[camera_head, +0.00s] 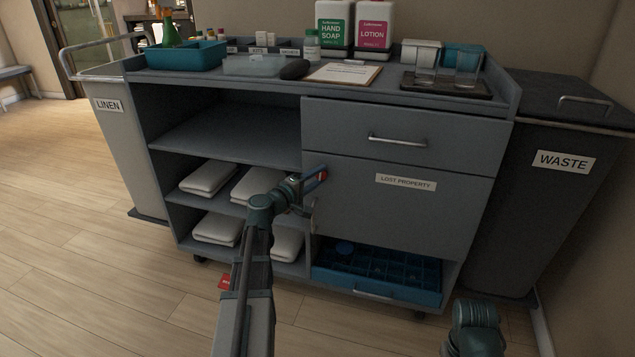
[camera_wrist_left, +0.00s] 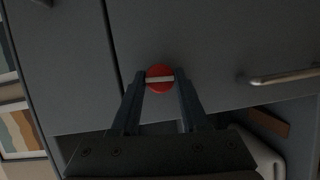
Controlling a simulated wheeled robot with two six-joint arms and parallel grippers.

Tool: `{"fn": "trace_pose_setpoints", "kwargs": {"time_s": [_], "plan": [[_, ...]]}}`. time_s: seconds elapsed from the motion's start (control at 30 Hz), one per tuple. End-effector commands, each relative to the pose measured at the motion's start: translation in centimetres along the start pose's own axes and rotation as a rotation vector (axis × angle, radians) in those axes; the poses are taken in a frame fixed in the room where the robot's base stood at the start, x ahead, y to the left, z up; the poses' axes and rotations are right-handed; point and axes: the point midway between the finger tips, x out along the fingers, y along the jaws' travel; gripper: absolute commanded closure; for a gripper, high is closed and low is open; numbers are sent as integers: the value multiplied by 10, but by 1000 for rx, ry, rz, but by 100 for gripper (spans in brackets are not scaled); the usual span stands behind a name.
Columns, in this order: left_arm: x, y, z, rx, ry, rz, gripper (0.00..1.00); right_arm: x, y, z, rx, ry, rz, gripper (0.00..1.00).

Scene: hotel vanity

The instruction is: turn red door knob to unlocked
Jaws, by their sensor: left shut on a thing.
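The red door knob (camera_head: 323,175) sits at the upper left of the grey door marked "LOST PROPERTY" (camera_head: 400,215). In the left wrist view the knob (camera_wrist_left: 160,73) is a red disc with a pale bar across its middle. The bar runs nearly level in that picture. My left gripper (camera_head: 311,180) is at the door, shut on the knob, with one finger on each side of it in the left wrist view (camera_wrist_left: 160,86). The door looks closed. In the head view the fingers partly hide the knob. My right gripper is not in view.
Open shelves with folded white towels (camera_head: 210,177) lie left of the door. A drawer with a bar handle (camera_head: 398,140) is above it, and a blue divided tray (camera_head: 375,270) below. A linen bin (camera_head: 125,150) and a waste bin (camera_head: 560,190) flank the cart.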

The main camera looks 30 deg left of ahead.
Motion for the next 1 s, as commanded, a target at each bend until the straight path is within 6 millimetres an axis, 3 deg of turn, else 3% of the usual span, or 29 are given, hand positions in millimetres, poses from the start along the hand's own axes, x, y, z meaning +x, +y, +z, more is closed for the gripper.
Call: {"fn": "trace_pose_setpoints", "kwargs": {"time_s": [0.8, 0.83, 1.0], "plan": [[0, -1, 0, -101, 2, 41, 100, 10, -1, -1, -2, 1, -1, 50], [0, -1, 0, -101, 2, 41, 54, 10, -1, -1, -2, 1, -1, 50], [0, -1, 0, -101, 1, 41, 26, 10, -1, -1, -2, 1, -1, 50]]}}
